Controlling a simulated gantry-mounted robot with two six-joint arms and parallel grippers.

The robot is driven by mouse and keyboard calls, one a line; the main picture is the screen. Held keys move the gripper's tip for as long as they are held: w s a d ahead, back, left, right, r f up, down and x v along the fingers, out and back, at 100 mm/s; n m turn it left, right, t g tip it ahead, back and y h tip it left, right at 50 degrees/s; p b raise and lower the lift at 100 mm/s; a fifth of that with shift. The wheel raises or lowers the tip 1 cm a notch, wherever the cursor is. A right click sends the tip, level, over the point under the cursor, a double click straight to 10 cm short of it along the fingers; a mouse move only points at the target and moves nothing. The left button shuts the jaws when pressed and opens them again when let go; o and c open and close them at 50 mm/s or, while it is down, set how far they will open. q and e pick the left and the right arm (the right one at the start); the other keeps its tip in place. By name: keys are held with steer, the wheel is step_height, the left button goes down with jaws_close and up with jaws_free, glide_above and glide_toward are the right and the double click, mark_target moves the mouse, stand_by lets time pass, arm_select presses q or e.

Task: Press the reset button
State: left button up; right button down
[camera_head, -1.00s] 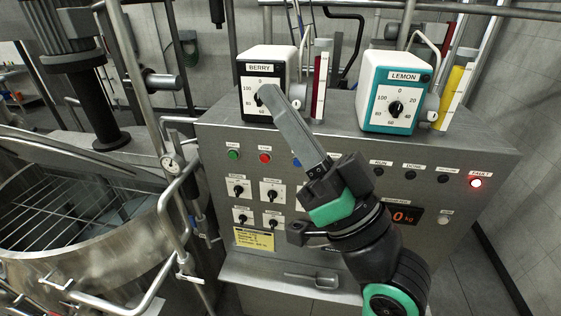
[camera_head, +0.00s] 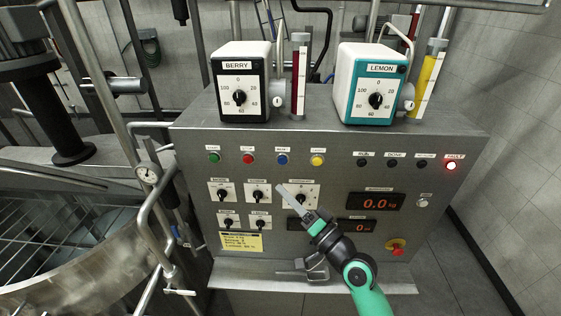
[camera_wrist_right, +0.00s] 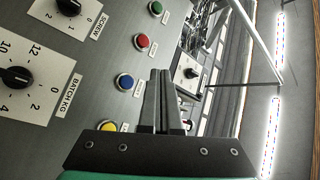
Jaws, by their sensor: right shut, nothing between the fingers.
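A row of round push-buttons runs along the upper left of the grey control panel (camera_head: 340,215): green (camera_head: 214,157), red (camera_head: 248,158), blue (camera_head: 282,159) and yellow (camera_head: 317,160). Their small labels are too fine to read surely, so I cannot tell by text which is reset. My right gripper (camera_head: 281,188) is shut and empty, its fingertips showing below the blue button in the head view, beside the batch knob. In the right wrist view the shut fingers (camera_wrist_right: 161,74) appear right of the blue button (camera_wrist_right: 124,82); no contact shows. My left gripper is not in view.
A red fault lamp (camera_head: 451,166) is lit at the right. Several selector knobs, displays and a red emergency stop (camera_head: 397,247) share the panel. The berry (camera_head: 241,84) and lemon (camera_head: 370,86) dosing units stand on top. A steel vessel (camera_head: 70,275) is at the left.

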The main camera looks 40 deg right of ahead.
mark_target(282, 160)
steer(key=shift+w+d+b, duration=3.1)
steer(key=shift+b, duration=0.2)
steer(key=shift+w+d+b, duration=0.25)
steer(key=shift+w+b, duration=0.05)
steer(key=shift+b, duration=0.2)
